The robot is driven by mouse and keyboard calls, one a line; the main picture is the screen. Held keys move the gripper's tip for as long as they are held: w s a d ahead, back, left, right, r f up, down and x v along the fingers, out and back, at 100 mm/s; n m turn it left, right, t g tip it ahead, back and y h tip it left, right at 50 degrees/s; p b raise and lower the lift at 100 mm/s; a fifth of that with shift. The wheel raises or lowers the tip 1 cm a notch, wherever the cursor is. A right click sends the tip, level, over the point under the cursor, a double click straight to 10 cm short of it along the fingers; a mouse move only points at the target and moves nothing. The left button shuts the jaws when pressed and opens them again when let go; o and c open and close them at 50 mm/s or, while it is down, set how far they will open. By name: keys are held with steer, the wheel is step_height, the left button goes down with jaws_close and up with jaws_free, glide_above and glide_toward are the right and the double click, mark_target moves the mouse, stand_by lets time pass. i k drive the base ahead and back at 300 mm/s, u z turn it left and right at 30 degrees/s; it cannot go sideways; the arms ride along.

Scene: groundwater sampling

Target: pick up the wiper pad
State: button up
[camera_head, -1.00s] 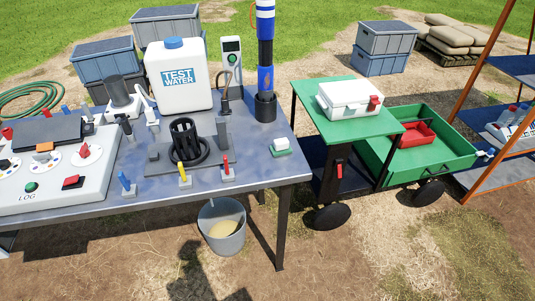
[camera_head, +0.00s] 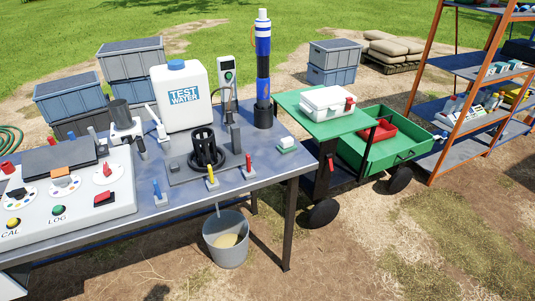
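A small block with a white top and a green base (camera_head: 287,145) sits on the blue-grey table top near its right end; it looks like the wiper pad. It stands apart from other things, right of the black round holder (camera_head: 206,152) and in front of the blue-and-white column (camera_head: 263,70). My gripper is not in view, so its state does not show.
The table (camera_head: 240,187) also carries a TEST WATER jug (camera_head: 182,97), a control panel (camera_head: 75,200) and small coloured-handled pieces. A bucket (camera_head: 226,240) stands below. A green cart (camera_head: 350,150) and an orange-framed shelf (camera_head: 470,65) stand right. The front ground is open.

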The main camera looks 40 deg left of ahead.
mark_target(286, 145)
steer(key=z, duration=0.1)
steer(key=k, duration=0.95)
steer(key=u, duration=2.1)
steer(key=i, duration=0.8)
steer(key=u, duration=0.05)
